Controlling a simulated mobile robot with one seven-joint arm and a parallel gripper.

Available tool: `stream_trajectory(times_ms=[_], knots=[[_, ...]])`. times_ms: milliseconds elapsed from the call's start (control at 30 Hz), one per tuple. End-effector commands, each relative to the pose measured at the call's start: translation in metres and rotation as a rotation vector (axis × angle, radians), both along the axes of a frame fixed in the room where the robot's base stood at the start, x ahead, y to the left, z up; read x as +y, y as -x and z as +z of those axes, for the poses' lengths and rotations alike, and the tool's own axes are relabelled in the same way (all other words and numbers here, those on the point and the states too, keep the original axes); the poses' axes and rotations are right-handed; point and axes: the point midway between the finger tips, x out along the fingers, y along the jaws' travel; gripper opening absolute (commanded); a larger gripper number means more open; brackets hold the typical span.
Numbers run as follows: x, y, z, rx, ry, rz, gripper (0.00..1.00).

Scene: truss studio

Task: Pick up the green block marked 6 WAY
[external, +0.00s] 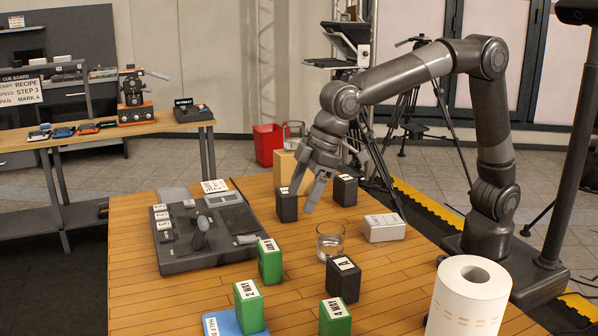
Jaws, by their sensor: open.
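A second green block (250,312) at the front appears marked 2 WAY, and a third green block (334,320) appears marked 4 WAY. My gripper (302,198) is open and empty, pointing down over the far part of the table. It is apart from the green blocks, above and behind them.
A glass (330,242), a dark block marked A (343,281) and a white box (384,228) stand right of the 6 WAY block. Dark blocks (345,191) stand near my gripper. A control panel (180,262) with a lever lies left; a paper roll (465,305) stands front right.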

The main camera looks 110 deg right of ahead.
Motion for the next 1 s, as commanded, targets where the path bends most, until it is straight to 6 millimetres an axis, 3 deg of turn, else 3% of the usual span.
stream_trajectory(times_ms=[100, 200, 367, 633, 1000], knots=[[0.0, -0.026, -0.015, 0.008, 0.0, -0.004, 0.78], [0.0, -0.038, -0.022, 0.01, 0.001, -0.005, 0.78], [0.0, -0.046, -0.031, 0.011, 0.001, -0.006, 0.78], [-0.001, -0.059, -0.068, 0.013, 0.001, -0.007, 0.78], [-0.004, -0.07, -0.103, 0.012, 0.001, -0.007, 0.78]])
